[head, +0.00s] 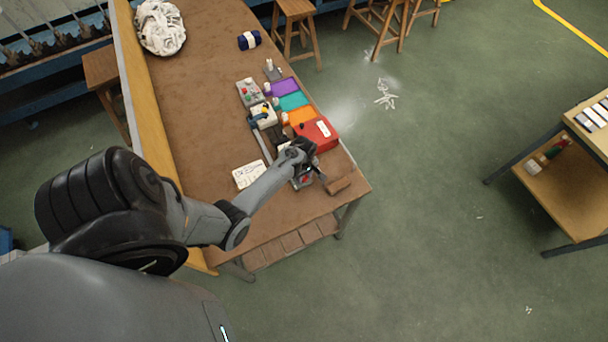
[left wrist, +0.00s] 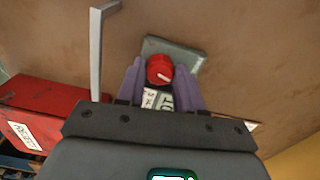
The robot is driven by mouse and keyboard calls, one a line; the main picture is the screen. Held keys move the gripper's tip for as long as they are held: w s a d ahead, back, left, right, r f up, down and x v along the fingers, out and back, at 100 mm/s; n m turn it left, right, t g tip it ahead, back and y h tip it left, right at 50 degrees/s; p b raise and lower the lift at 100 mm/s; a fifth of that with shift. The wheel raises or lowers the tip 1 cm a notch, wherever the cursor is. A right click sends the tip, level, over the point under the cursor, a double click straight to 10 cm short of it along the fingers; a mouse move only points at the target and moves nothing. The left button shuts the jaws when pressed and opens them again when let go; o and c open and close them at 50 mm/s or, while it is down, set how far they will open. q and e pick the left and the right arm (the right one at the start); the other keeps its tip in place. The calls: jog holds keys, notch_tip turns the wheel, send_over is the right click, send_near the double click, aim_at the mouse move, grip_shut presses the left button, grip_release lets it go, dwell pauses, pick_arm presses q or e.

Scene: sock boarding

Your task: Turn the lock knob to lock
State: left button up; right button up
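The lock knob (left wrist: 160,69) is round and red with a short white pointer mark, in the left wrist view. It stands on a grey plate (left wrist: 187,54) with a white label (left wrist: 158,98) beside it; the label's text is partly hidden. My left gripper (left wrist: 160,72) has its two purple fingers on either side of the knob, very close to it. I cannot tell whether they touch it. My right gripper is in neither view.
A red box (head: 316,134) with a white label is close beside the gripper. A grey bar (left wrist: 95,55) stands nearby. Orange, teal and purple trays (head: 285,87) line the table's right side. A white card (head: 249,174) and a brown block (head: 339,185) lie near.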

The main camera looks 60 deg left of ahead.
aim_at(304, 177)
pick_arm(q)
jog(key=c, duration=0.6)
jog(key=shift+o, duration=0.2)
jog(key=shift+r+m+p, duration=0.15)
jog(key=shift+m+p, duration=0.95)
jog(key=shift+m, duration=0.4)
jog(key=shift+m+p, duration=0.65)
jog(key=shift+m, duration=0.95)
jog(key=o, duration=1)
jog(key=shift+o, duration=0.2)
jog(key=shift+r+p, duration=0.3)
jog(key=shift+r, duration=0.15)
notch_tip(304, 177, up, 10)
jog(key=shift+f+p, duration=0.2)
jog(key=shift+p, duration=0.25)
